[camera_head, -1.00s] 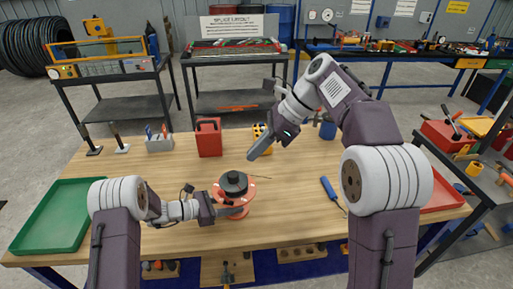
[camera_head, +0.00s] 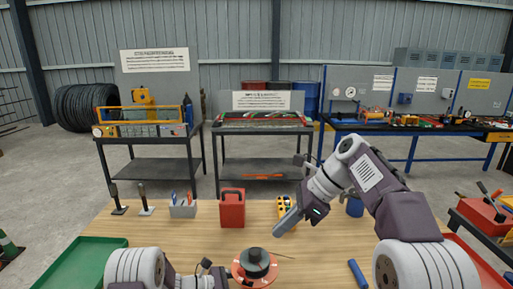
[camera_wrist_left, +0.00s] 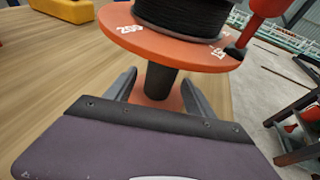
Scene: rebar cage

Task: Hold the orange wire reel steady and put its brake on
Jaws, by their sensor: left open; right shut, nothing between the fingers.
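The orange wire reel (camera_head: 254,268) stands on the wooden table at the bottom middle of the head view, with black wire wound on it. In the left wrist view its orange lower flange (camera_wrist_left: 170,45) sits above a dark central post (camera_wrist_left: 159,82). A red handle-like part (camera_wrist_left: 262,12) stands by the flange's right edge; I cannot tell its setting. My left gripper (camera_wrist_left: 160,88) is open, one finger on each side of the post, below the flange; contact is unclear. My right gripper (camera_head: 281,229) is shut and empty, above the table, up and right of the reel.
A red canister (camera_head: 232,208), a grey holder (camera_head: 183,210) and a yellow item (camera_head: 286,212) stand behind the reel. A green tray (camera_head: 80,264) lies at left. A blue-handled tool (camera_head: 357,273) lies at right. A thin wire end (camera_head: 284,256) sticks out right of the reel.

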